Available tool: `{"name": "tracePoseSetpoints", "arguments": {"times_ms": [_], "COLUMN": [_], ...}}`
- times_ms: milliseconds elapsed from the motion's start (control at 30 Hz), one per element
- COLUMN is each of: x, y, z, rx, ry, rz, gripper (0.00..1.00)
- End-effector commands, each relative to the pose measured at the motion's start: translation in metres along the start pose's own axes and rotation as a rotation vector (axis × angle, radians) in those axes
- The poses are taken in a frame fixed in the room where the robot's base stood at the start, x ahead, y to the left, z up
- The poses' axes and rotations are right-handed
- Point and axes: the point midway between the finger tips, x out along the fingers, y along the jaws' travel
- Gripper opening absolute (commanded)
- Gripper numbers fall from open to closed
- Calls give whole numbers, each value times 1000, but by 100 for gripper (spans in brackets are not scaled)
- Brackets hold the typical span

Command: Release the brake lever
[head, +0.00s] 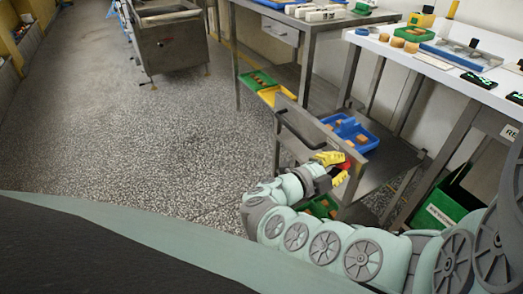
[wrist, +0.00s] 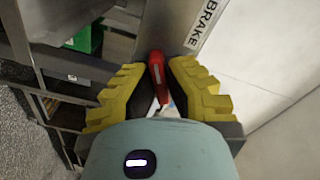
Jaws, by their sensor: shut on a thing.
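The red brake lever (wrist: 157,72) shows in the wrist view between the yellow fingers of my gripper (wrist: 159,88), which is shut on it. The lever sits on a grey metal post of the cart, beside a white label reading BRAKE (wrist: 205,22). In the head view my gripper (head: 336,167) is at the near end of the cart (head: 383,165), with a bit of the red lever (head: 346,164) showing between the yellow fingers. The lower part of the lever is hidden by my gripper.
The cart carries a blue bin (head: 352,132) with brown blocks. A green crate (head: 443,206) stands on the floor at right, under a white table (head: 452,60) with small items. A steel bench (head: 310,25) stands behind. The speckled floor at left is clear.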

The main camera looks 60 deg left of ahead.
Motion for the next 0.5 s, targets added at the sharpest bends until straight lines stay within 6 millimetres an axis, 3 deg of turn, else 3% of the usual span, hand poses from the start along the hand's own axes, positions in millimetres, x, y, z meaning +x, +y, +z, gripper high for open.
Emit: {"name": "tracePoseSetpoints", "arguments": {"times_ms": [500], "x": [0], "y": [1], "z": [0], "rx": [-44], "ry": [-2], "rz": [2], "gripper": [0]}}
